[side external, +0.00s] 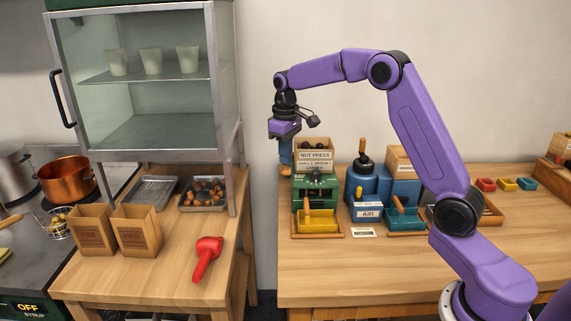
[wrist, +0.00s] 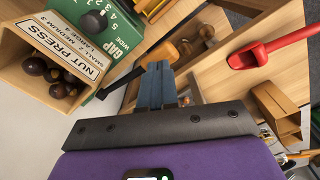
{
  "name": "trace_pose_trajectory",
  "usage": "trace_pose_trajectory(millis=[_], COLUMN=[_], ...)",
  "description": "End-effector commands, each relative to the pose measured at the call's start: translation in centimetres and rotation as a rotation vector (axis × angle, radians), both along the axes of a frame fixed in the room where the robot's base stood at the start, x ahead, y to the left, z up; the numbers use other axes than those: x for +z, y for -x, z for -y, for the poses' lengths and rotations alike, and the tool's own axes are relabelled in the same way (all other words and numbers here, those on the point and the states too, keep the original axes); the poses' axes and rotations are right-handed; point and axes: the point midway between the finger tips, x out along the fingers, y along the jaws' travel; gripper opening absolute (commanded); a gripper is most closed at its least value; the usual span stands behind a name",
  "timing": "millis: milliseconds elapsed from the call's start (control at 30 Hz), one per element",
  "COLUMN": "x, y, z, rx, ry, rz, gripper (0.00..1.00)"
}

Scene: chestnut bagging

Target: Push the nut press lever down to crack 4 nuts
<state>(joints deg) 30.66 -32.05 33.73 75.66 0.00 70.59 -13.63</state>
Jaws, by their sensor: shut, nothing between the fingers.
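The green nut press (side external: 315,188) stands at the left end of the right-hand bench, with a wooden hopper labelled NUT PRESS (side external: 314,155) on top. In the wrist view the hopper (wrist: 28,88) holds several dark nuts, and the press's green side (wrist: 112,40) carries a black GAP knob. My gripper (side external: 286,165) is at the press's upper left, pointing down. Its blue fingers (wrist: 158,66) are shut together and empty. A wooden handle (wrist: 165,53), possibly the lever, shows just beyond the fingertips; I cannot tell whether they touch it. A yellow tray (side external: 318,224) sits before the press.
A blue AIR unit (side external: 368,190) and a teal tray (side external: 407,220) stand right of the press. The left table holds paper bags (side external: 141,230), a red scoop (side external: 207,256) and a tray of nuts (side external: 203,193). A gap separates the tables. The right bench's front is clear.

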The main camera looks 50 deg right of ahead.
Motion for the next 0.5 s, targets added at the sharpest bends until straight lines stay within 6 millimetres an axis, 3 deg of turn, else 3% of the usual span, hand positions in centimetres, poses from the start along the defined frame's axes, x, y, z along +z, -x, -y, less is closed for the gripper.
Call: trace_pose_trajectory(millis=[500], x=[-2.2], y=[0.0], z=[0.0], rx=[0.000], ry=[0.000], rz=[0.000], gripper=[0.00])
